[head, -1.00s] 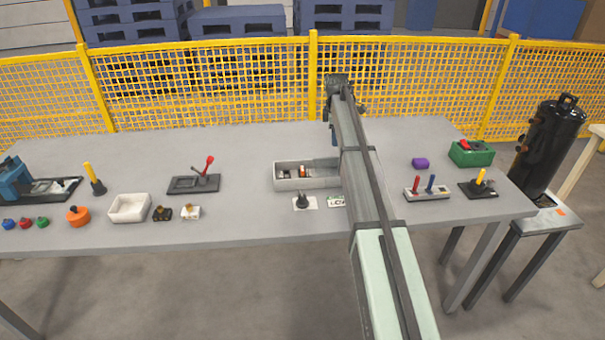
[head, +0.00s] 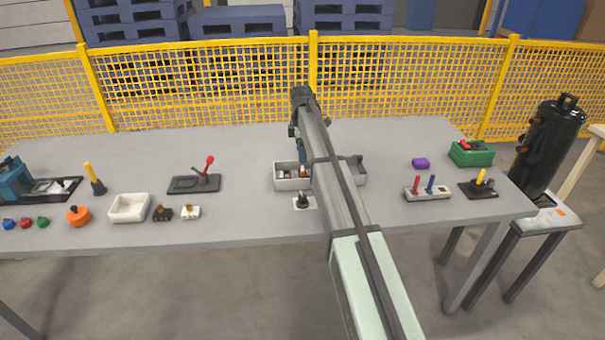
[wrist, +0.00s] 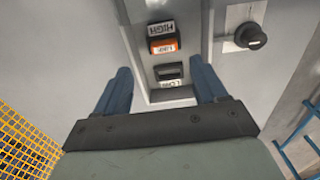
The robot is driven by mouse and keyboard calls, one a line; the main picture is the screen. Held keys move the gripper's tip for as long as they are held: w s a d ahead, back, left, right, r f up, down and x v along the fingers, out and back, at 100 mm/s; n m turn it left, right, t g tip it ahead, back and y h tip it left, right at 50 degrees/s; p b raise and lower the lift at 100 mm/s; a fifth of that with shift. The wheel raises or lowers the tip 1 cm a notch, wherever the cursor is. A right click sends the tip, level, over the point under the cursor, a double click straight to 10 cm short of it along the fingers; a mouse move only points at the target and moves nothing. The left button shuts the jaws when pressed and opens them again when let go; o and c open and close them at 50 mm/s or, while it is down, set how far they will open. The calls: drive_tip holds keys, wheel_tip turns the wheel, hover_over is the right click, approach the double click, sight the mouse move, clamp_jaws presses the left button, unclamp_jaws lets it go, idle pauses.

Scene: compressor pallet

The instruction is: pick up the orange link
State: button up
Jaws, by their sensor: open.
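The orange link (wrist: 163,42) lies inside a grey tray (head: 291,185), between two dark pieces, one labelled HIGH (wrist: 160,28) and one labelled LOW (wrist: 169,75). It carries a white label that reads upside down in the wrist view. In the head view only a small orange patch (head: 303,171) shows, partly hidden by my arm. My gripper (wrist: 160,66) is open and empty, its blue fingers spread either side of the tray's compartment. In the head view my gripper (head: 302,150) hangs over the tray's left part. The link is apart from both fingers.
A black knob on a white plate (head: 304,201) sits just in front of the tray. A red-handled lever (head: 203,172) stands to the left and a red-and-blue switch block (head: 428,190) to the right. The yellow mesh fence (head: 200,88) rises behind the table.

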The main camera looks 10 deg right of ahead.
sight(303, 173)
drive_tip(key=shift+s+a+f, duration=0.1)
drive_tip(key=shift+s+f, duration=0.1)
drive_tip(key=shift+f, duration=1.4)
drive_tip(key=shift+s+a+f, duration=0.1)
drive_tip(key=shift+s+f, duration=0.05)
drive_tip(key=shift+f, duration=1.45)
drive_tip(key=c, duration=1.2)
drive_tip(key=shift+o, duration=0.2)
